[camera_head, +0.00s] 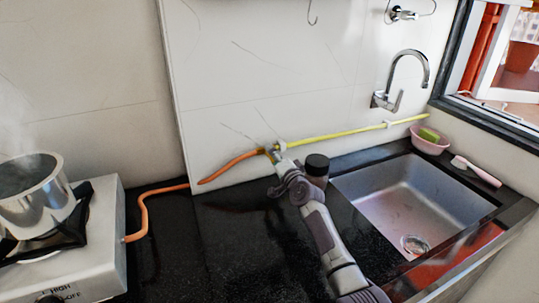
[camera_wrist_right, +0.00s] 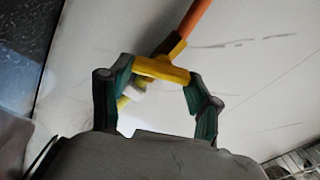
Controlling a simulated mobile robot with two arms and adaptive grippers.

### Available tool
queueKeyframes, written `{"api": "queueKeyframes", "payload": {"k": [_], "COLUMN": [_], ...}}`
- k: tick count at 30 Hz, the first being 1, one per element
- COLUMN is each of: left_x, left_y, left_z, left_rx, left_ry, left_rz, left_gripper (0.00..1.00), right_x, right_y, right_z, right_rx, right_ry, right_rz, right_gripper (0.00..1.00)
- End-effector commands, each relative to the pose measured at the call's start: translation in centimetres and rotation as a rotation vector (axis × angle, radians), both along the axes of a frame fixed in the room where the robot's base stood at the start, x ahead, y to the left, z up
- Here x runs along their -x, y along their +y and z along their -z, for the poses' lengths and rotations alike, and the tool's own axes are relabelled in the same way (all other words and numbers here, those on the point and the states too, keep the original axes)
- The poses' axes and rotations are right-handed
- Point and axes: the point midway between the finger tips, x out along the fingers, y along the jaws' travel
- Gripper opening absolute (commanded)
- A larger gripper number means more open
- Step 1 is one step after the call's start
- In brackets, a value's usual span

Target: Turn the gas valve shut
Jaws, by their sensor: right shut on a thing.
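The gas valve (camera_wrist_right: 162,69) is yellow and sits on the wall where the orange hose (camera_head: 232,164) meets the yellow pipe (camera_head: 335,135). In the wrist view its yellow handle lies across the line of the hose. My right gripper (camera_head: 274,156) is at the valve and hides most of it in the head view. In the wrist view the right gripper (camera_wrist_right: 158,74) has its two green-padded fingers shut on the handle's ends. My left gripper is not in view.
A steaming metal pot (camera_head: 35,195) stands on the white gas stove (camera_head: 98,225) at the left. A dark-capped container (camera_head: 316,165) stands close beside my right arm. The sink (camera_head: 410,205), faucet (camera_head: 408,70) and pink bowl (camera_head: 428,145) are to the right.

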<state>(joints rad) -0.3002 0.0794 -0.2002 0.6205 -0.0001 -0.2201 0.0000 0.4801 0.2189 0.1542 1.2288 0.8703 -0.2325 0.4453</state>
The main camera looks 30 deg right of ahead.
Motion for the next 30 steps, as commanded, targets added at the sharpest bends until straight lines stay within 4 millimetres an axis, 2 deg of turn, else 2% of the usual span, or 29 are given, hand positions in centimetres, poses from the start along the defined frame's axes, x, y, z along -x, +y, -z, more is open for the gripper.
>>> {"api": "queueKeyframes", "payload": {"k": [6,15,30], "left_x": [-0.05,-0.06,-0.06], "left_y": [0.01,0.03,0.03], "left_z": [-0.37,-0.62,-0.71], "left_rx": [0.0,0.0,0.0], "left_ry": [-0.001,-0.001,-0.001], "left_rz": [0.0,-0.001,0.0], "left_gripper": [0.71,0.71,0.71], "right_x": [-0.08,-0.11,-0.14], "right_y": [0.38,0.47,0.51], "right_z": [-0.13,-0.11,-0.21], "right_rx": [-0.185,-0.353,-0.424], "right_ry": [-0.013,-0.023,-0.028], "right_rz": [-0.006,-0.007,-0.008], "right_gripper": [0.28,0.28,0.28]}}
